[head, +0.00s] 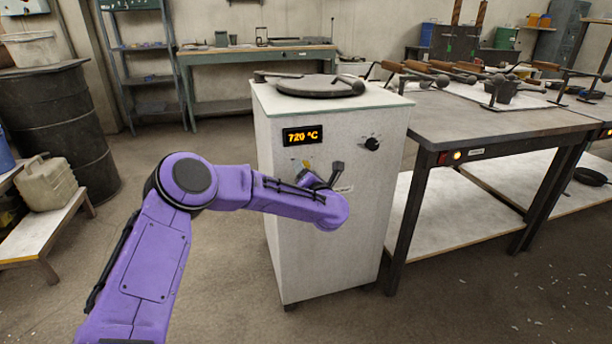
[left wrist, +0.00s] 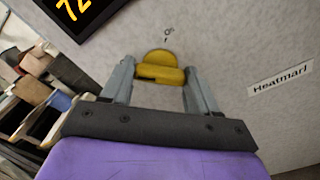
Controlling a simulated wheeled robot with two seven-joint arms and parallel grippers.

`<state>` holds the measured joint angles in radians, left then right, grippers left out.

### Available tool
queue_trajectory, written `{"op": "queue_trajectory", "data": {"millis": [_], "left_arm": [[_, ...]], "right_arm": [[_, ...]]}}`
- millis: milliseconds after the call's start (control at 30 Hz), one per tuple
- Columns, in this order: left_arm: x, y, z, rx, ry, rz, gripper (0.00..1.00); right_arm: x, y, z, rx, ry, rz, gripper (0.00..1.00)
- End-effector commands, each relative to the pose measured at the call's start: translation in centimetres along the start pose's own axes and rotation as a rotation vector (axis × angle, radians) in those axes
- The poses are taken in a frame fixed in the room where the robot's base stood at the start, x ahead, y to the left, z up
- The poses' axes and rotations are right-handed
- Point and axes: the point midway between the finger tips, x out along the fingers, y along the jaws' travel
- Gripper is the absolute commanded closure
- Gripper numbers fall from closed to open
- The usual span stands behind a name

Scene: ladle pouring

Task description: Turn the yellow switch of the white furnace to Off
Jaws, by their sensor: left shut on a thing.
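The white furnace (head: 325,235) stands in the middle of the head view, and its display (head: 303,135) reads 720 °C. My left gripper (head: 312,178) is at the furnace front, below the display, partly hidden by my purple forearm. In the left wrist view the yellow switch (left wrist: 160,66) sits between the two grey fingers of my left gripper (left wrist: 157,76), which is shut on it. A small mark shows on the panel above the switch. The switch's labels are too small to read. My right gripper is not in view.
A black knob (head: 372,144) is right of the display. A round dark lid (head: 320,86) lies on the furnace top. A workbench (head: 480,127) with ladles stands close on the right. A jerrycan (head: 47,183) sits on a low bench at left. Floor is clear left of the furnace.

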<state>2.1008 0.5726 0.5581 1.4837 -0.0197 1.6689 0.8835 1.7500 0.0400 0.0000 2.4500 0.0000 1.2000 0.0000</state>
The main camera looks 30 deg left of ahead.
Motion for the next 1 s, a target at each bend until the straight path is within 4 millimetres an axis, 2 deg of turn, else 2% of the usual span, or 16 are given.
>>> {"op": "queue_trajectory", "data": {"millis": [367, 400, 433, 467, 767, 867, 1000], "left_arm": [[-0.1, -0.1, 0.1, -0.004, -0.001, -0.004, 0.71], [-0.1, -0.1, 0.1, -0.004, -0.001, -0.004, 0.28], [-0.1, -0.1, 0.1, -0.004, -0.001, -0.004, 0.18], [-0.1, -0.1, 0.0, -0.004, -0.001, -0.003, 0.15], [-0.3, 0.0, 0.0, -0.003, 0.0, -0.001, 0.15], [-1.6, 0.0, 0.2, -0.002, -0.002, -0.003, 0.15], [-5.0, 0.0, 0.2, -0.001, -0.004, -0.005, 0.15]], "right_arm": [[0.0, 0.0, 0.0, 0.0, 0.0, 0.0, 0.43], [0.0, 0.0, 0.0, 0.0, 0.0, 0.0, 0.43], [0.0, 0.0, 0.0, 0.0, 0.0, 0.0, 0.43], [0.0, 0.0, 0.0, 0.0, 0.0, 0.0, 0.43], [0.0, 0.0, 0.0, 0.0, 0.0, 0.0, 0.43], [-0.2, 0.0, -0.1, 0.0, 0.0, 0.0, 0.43], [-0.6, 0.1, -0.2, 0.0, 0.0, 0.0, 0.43]]}}
